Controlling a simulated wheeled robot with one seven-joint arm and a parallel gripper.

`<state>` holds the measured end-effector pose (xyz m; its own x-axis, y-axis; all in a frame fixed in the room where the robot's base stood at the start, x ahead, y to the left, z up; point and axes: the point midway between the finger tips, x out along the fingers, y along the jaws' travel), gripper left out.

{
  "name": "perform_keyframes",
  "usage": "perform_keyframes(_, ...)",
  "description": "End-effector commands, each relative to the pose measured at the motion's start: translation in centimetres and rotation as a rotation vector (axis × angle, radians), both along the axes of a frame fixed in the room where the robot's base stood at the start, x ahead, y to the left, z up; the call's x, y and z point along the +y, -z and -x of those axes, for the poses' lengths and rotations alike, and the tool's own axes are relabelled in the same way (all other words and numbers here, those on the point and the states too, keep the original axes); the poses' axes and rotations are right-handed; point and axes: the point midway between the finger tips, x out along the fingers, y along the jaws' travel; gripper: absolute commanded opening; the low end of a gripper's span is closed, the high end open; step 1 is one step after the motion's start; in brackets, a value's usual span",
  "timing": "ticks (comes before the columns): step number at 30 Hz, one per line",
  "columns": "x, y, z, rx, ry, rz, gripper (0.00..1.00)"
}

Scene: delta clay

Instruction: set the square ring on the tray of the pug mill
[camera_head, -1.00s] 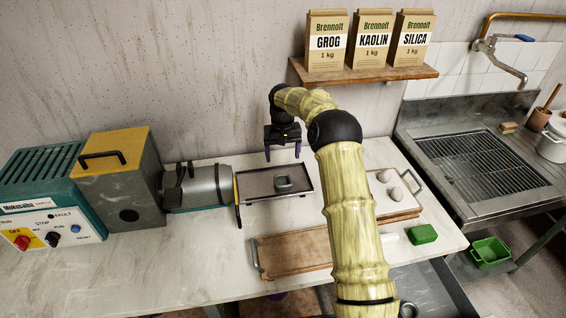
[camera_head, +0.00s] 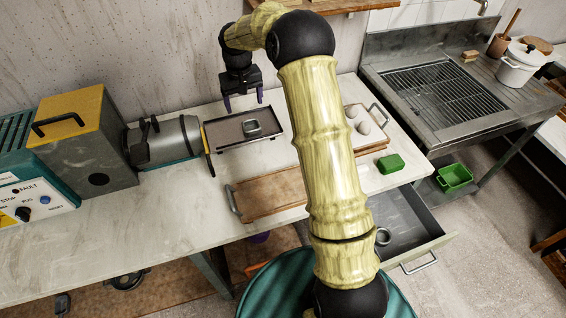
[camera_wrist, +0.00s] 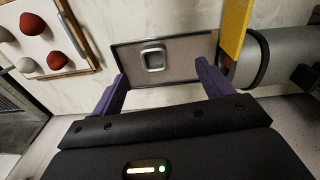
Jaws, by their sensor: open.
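The square ring (camera_head: 251,127) is grey and lies flat on the tray of the pug mill (camera_head: 228,144). In the wrist view the ring (camera_wrist: 153,59) rests on the dark tray (camera_wrist: 190,92), inside its rim. The pug mill (camera_head: 165,143) stands to the left of the tray, with its grey barrel pointing at it. My gripper (camera_head: 244,100) is above the back part of the tray, apart from the ring. In the wrist view its purple fingers (camera_wrist: 163,82) are spread wide with nothing between them.
A wooden board (camera_head: 270,192) lies in front of the tray. A board with several clay balls (camera_head: 364,127) and a green block (camera_head: 390,163) are to the right. An open drawer (camera_head: 405,222) juts out below the worktop. A sink (camera_head: 440,90) stands at the right.

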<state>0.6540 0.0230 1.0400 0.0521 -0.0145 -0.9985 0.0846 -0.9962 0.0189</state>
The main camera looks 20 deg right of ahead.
Motion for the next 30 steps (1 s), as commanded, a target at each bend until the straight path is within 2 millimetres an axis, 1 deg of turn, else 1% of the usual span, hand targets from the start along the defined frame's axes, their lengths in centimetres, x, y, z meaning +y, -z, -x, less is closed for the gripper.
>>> perform_keyframes(1,0.1,-0.7,1.5,-0.008,-0.010,0.005,0.79)
perform_keyframes(3,0.3,-1.4,3.5,-0.022,-0.019,0.007,0.79)
perform_keyframes(8,0.2,-2.6,8.4,-0.053,-0.023,0.009,0.79)
perform_keyframes(12,-0.3,-3.2,13.3,-0.081,-0.014,0.006,0.79)
perform_keyframes(14,-0.5,-3.4,15.4,-0.095,-0.006,0.004,0.79)
perform_keyframes(15,-0.7,-3.5,17.0,-0.103,0.000,0.002,0.79)
perform_keyframes(17,-1.0,-3.5,19.3,-0.115,0.011,-0.001,0.79)
perform_keyframes(18,-1.2,-3.5,20.8,-0.125,0.020,-0.004,0.79)
perform_keyframes(20,-1.5,-3.5,23.2,-0.139,0.033,-0.008,0.79)
perform_keyframes(21,-1.6,-3.4,24.8,-0.147,0.041,-0.012,0.79)
perform_keyframes(24,-1.9,-3.1,28.1,-0.167,0.063,-0.020,0.79)
perform_keyframes(27,-2.2,-2.8,30.1,-0.179,0.078,-0.024,0.79)
perform_keyframes(30,-2.2,-2.6,30.8,-0.182,0.083,-0.026,0.79)
